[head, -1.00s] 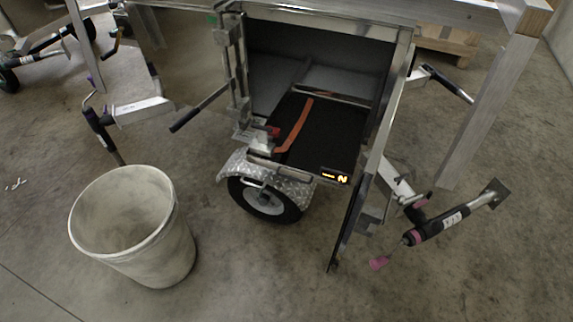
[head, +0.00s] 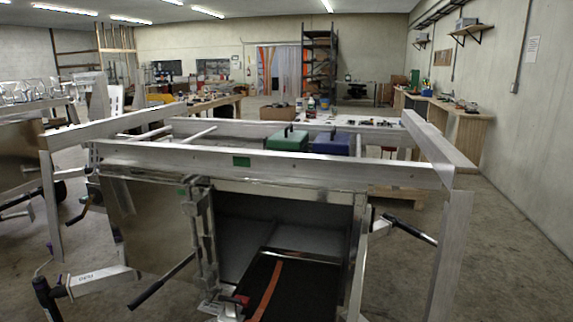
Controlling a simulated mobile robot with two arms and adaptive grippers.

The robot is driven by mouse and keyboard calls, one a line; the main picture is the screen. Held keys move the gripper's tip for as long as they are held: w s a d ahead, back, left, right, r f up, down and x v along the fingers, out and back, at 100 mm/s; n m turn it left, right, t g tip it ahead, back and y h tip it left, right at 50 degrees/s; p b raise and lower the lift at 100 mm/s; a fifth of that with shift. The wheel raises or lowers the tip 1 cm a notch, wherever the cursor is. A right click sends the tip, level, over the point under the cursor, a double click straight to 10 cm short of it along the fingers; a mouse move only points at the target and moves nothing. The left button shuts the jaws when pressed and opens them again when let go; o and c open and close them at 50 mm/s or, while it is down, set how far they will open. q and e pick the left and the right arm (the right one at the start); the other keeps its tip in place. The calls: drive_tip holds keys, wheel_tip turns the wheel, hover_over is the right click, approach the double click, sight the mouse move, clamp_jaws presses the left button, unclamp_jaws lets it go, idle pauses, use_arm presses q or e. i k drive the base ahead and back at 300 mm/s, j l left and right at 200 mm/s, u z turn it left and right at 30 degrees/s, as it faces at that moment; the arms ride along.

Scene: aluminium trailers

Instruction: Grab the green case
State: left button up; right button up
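The green case (head: 288,141) stands upright behind the trailer's near top rail, close to the middle of the head view. A dark handle sticks up from its top. Its lower part is hidden by the rail, so I cannot tell what it rests on. A blue case (head: 333,144) stands just to its right. Neither of my grippers shows in the head view.
The aluminium trailer frame (head: 300,168) fills the foreground, with posts and bars at both sides. A white-topped table (head: 375,127) with small items stands behind. A long workbench (head: 450,110) lines the right wall. Concrete floor is open at the right (head: 500,250).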

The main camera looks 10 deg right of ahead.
sight(291, 141)
drive_tip(key=i+j+z, duration=0.35)
drive_tip(key=i+j, duration=0.8)
drive_tip(key=j, duration=0.1)
